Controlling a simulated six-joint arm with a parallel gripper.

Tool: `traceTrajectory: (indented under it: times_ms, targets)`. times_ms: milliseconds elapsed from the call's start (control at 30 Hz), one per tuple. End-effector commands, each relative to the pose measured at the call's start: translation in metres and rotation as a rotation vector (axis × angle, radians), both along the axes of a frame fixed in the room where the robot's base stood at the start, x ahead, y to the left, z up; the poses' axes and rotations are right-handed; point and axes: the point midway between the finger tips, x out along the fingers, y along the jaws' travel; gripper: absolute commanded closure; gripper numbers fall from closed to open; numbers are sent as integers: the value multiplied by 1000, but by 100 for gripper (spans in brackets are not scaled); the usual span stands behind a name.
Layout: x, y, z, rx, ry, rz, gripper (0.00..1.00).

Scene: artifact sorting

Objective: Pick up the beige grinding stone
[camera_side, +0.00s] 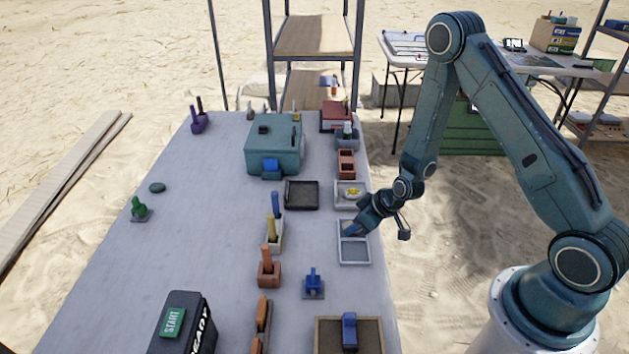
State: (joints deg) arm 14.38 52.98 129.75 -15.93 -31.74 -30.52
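I cannot make out a beige grinding stone for certain. A small pale yellowish object (351,191) lies in a white-rimmed tray (337,201) on the right side of the table.
A teal box (262,155) stands at the back, with a black tray (302,207) in front of it. Holders with a yellow piece (270,229), an orange piece (267,255) and a blue piece (313,280) stand left of my gripper. The table's left-centre is mostly clear.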

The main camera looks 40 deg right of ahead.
Motion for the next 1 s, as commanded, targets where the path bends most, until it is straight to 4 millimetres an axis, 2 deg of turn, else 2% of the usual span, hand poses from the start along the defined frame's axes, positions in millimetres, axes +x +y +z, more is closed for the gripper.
traceTrajectory:
  times_ms: [367,567,767,1000]
  targets:
    - [0,0,2,0,-1,0,85]
    - [1,0,10,-1,-2,0,85]
    - [1,0,28,-1,-3,1,85]
    - [1,0,59,-1,-4,0,85]
